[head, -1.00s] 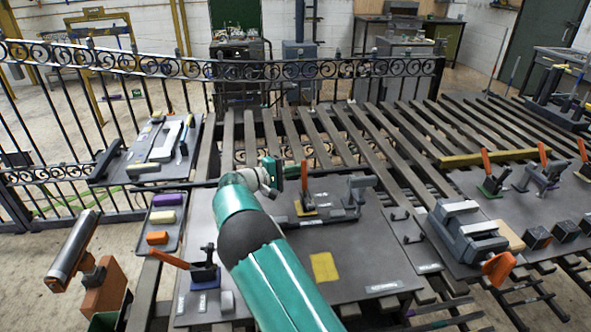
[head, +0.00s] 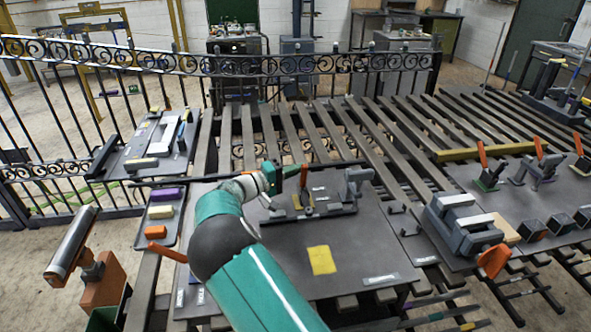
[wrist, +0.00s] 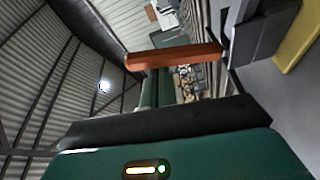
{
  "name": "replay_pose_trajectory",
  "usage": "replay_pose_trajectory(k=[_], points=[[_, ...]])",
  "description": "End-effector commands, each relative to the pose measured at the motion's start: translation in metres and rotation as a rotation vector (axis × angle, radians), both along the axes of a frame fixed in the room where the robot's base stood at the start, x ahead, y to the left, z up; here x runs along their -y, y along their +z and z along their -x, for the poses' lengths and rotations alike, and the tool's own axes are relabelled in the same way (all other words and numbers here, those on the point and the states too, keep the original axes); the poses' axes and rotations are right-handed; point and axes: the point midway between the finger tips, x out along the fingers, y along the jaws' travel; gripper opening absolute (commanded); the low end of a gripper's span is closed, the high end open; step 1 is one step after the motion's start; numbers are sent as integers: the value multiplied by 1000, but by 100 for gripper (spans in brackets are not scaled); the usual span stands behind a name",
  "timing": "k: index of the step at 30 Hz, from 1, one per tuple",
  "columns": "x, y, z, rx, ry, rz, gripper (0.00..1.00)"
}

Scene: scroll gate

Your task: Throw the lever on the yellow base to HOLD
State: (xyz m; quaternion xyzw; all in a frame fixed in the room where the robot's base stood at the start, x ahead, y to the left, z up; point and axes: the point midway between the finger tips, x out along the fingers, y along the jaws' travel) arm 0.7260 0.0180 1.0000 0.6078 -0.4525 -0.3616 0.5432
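The lever with an orange handle (head: 304,174) stands on a small yellowish base (head: 308,209) near the middle of the dark panel (head: 285,255). In the wrist view the orange handle (wrist: 175,56) lies across the picture above my gripper's dark edge, with a visible gap between them. A yellow surface (wrist: 299,38) shows at the right edge there. My gripper (head: 287,172) is just left of the handle, near its height. In the head view I cannot tell whether they touch. The fingertips do not show clearly. HOLD lettering is not readable.
A grey bracket (head: 355,184) stands right of the lever. A yellow square (head: 322,260) lies flat on the panel. Another orange handle (head: 167,252) is at the left, partly hidden by my arm.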

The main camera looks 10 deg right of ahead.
Motion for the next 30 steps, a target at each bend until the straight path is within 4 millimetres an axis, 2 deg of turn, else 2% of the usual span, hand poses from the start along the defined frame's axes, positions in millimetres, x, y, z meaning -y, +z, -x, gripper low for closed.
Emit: replay_pose_trajectory(k=[11,16,20,30], points=[[0,-2,2,-4,-8,-1,0],[-10,-3,5,-5,-6,-1,0],[-32,-5,12,-6,-3,-3,0],[-101,-7,35,-3,1,0,0]])
